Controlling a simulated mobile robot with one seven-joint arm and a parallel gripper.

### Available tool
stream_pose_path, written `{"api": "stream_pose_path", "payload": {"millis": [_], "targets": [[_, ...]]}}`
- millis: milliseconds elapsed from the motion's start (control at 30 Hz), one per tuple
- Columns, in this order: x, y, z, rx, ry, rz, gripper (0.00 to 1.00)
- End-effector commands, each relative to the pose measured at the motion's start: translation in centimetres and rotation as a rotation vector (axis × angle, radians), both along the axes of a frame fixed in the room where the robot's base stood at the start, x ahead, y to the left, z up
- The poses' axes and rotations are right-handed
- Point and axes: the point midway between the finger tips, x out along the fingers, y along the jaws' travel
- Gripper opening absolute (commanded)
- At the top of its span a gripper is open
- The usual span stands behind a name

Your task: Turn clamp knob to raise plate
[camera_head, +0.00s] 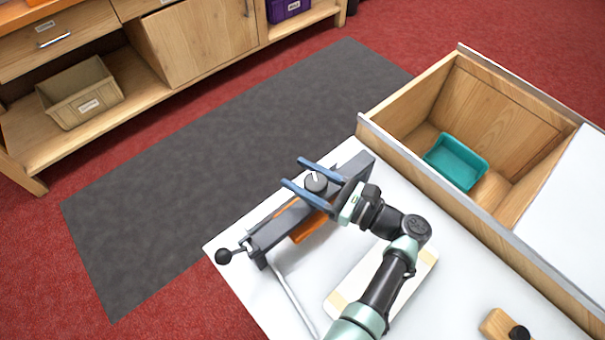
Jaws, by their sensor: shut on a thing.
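The clamp (282,228) is a long dark grey press near the left edge of the white bench top. Its knob (316,182) is round and dark, with a pale mark on top, and sits on the clamp's upper bar. My gripper (293,171) has two blue fingers, one on each side of the knob, and is shut on it. An orange thing (309,227) shows under the bar; most of it is hidden. I cannot tell the plate apart from the rest of the clamp or see its height.
A black ball (223,256) on a lever sticks out at the clamp's left end. A pale board (345,290) lies under my arm. A wooden bin (400,145) with a teal tray (457,161) stands right. A wooden block (497,325) lies bottom right. Shelves (150,75) stand across the grey mat.

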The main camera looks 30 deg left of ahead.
Motion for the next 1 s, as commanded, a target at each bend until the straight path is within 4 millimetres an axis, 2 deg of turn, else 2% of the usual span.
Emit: {"api": "stream_pose_path", "payload": {"millis": [33,100,133,267,300,667,767,1000], "targets": [[-0.3,0.0,-0.9,-0.012,0.016,0.0,0.03],[-0.3,0.0,-0.9,-0.012,0.016,0.0,0.03],[-0.3,0.0,-0.9,-0.012,0.016,0.0,0.62],[-0.3,0.0,-0.7,-0.01,0.013,0.001,0.85],[-0.3,0.1,-0.7,-0.01,0.012,0.001,0.88],[-0.1,-0.6,-0.4,-0.007,0.005,-0.001,0.88],[-0.1,-2.0,-0.3,-0.007,0.004,-0.004,0.88],[-0.4,-7.3,-0.4,-0.008,0.004,-0.005,0.88]]}}
